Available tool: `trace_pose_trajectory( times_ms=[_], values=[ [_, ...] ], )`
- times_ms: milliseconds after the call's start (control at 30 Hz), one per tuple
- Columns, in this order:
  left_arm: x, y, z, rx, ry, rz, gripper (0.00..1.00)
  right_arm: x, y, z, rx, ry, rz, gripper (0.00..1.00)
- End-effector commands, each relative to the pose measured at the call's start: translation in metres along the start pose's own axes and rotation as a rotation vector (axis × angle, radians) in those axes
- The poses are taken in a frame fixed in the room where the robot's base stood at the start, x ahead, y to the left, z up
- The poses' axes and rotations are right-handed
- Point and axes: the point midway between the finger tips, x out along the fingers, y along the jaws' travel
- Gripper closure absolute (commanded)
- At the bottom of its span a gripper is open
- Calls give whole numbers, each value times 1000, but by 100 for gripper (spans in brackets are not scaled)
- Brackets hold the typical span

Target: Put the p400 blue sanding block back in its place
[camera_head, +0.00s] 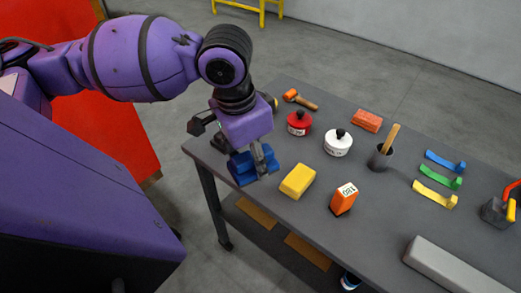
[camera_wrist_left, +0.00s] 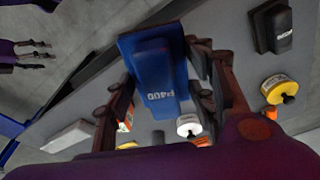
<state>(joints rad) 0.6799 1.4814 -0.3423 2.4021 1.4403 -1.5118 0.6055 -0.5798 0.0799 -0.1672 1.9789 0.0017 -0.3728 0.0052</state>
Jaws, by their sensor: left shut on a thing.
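The P400 blue sanding block (camera_head: 243,168) is held in my left gripper (camera_head: 256,160), near the left end of the grey table in the head view. In the left wrist view the blue block (camera_wrist_left: 150,65) sits tilted between the two dark fingers, with its white P400 label showing. The left gripper is shut on it. How high it is above the tabletop is hard to tell. A dark hand with spread fingers at the upper left of the left wrist view looks like my right gripper (camera_wrist_left: 36,54), empty and away from the block.
The grey table (camera_head: 300,225) carries a yellow block (camera_head: 297,180), an orange box (camera_head: 343,198), a red pot (camera_head: 299,123), a white pot (camera_head: 337,144), a mallet (camera_head: 300,99), a red brick (camera_head: 367,120), a dark cup (camera_head: 380,160) and coloured strips (camera_head: 440,181). A long grey bar (camera_head: 460,268) lies nearer.

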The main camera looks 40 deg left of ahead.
Motion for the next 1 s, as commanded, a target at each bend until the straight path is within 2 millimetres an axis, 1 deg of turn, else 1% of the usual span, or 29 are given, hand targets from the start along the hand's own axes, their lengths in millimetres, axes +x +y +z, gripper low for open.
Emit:
trace_pose_trajectory(
  times_ms=[67,167,300,433,533,600,700,900,1000],
  values=[
    [4,-4,-4,16,-1,4,74,0,0,4,0,-6,1,31],
    [15,-18,-12,19,-3,6,74,0,1,13,0,-20,3,31],
    [33,-46,-31,16,-2,7,74,-1,4,26,-3,-40,8,31],
    [50,-72,-47,16,-1,6,74,1,6,29,-6,-42,10,31],
    [72,-85,-53,17,-5,7,74,4,6,27,-7,-34,9,31],
    [84,-93,-57,17,-3,8,74,6,6,24,-8,-27,9,31],
    [96,-101,-61,19,-2,4,74,7,6,22,-8,-22,10,31],
    [105,-108,-65,21,0,5,74,8,4,21,-3,-19,10,31],
    [115,-113,-67,19,-1,5,74,8,4,22,-1,-21,10,31]
  ],
)
